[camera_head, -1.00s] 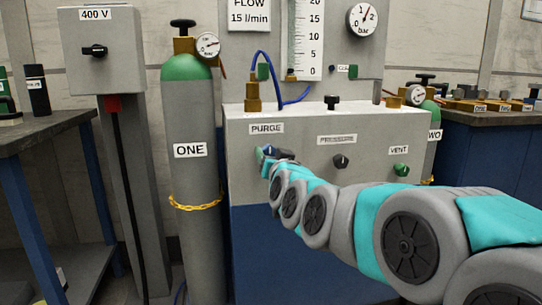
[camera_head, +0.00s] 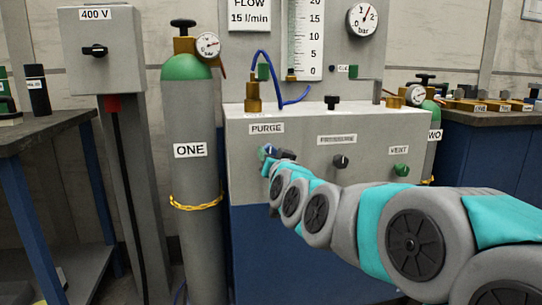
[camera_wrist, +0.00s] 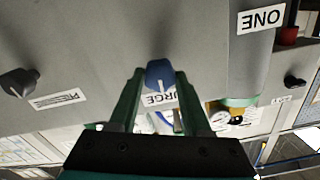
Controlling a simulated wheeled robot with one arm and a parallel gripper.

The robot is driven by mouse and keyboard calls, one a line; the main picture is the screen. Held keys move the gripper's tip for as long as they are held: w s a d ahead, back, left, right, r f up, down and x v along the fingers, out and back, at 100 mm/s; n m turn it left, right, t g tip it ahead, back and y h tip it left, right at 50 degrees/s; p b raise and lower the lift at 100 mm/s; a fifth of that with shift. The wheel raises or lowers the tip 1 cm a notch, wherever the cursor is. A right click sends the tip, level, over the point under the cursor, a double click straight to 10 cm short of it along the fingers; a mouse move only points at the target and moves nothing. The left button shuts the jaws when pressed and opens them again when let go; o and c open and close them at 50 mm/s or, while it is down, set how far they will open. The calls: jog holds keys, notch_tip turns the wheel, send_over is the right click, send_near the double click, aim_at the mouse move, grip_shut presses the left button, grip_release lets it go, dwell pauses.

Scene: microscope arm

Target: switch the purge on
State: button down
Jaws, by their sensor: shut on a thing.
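The purge knob is blue with a white pointer line and sits on the front of the grey panel (camera_head: 300,180) under the PURGE label (camera_head: 266,128). In the wrist view the blue knob (camera_wrist: 160,74) is between the tips of my gripper (camera_wrist: 160,78), whose two green fingers are shut on it. The line on the knob runs nearly up and down in that upside-down view. In the head view my gripper (camera_head: 268,156) is at the knob, and my wrist hides most of it. The PURGE label (camera_wrist: 160,97) is partly covered by a finger in the wrist view.
The black pressure knob (camera_head: 341,161) and the green vent knob (camera_head: 401,170) are to the right on the same panel. Gas cylinder ONE (camera_head: 190,120) stands close on the left. A 400 V switch box (camera_head: 100,45) is further left.

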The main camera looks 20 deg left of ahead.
jog(key=m, duration=0.4)
jog(key=shift+f+m, duration=0.15)
jog(key=shift+m, duration=6.55)
jog(key=shift+c, duration=1.8)
grip_release()
jog(key=shift+d, duration=0.1)
